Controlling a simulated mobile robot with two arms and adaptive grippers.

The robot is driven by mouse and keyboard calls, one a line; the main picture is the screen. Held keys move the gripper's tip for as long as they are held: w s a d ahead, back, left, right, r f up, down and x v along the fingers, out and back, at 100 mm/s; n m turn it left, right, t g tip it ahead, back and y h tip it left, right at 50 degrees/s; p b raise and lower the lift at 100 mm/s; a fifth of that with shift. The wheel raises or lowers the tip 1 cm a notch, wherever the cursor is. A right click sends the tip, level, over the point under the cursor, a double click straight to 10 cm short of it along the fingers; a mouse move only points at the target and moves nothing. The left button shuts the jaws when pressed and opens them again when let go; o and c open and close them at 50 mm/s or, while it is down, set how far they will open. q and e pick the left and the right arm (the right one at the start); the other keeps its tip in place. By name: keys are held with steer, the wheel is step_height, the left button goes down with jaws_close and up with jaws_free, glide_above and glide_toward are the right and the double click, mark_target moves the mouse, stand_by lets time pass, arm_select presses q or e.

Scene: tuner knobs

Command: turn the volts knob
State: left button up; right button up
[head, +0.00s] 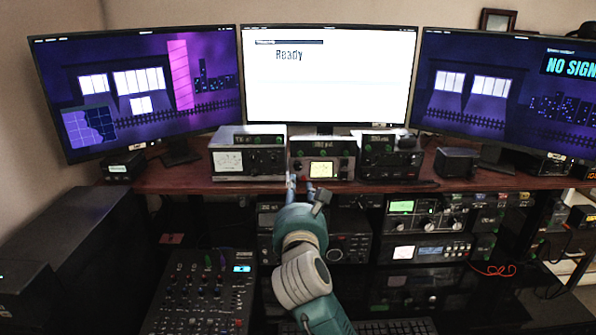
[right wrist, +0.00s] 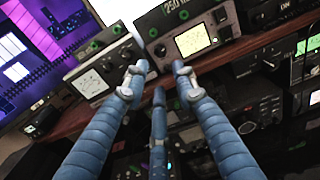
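The middle tuner unit (head: 322,169), with a small yellowish lit screen, sits on the wooden shelf under the white monitor. My right gripper (head: 301,186) is just below and in front of the unit's left part. In the right wrist view its blue fingers (right wrist: 158,72) are spread with nothing between them, apart from the knobs. My left gripper is out of view.
A meter unit (head: 248,157) stands left of the middle unit and a dark unit (head: 390,160) right of it. The wooden shelf edge (head: 180,185) runs in front. Below are radio racks (head: 425,215) and a mixer (head: 205,290).

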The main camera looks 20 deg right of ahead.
mark_target(298, 169)
steer(key=p+x, duration=0.1)
steer(key=x, duration=0.9)
steer(key=shift+w+d+p, duration=0.1)
steer(key=shift+p, duration=0.3)
jaws_close()
steer(key=shift+r+p, duration=0.1)
steer(key=shift+p, duration=0.6)
steer(key=shift+n, duration=0.3)
steer(key=shift+f, duration=0.25)
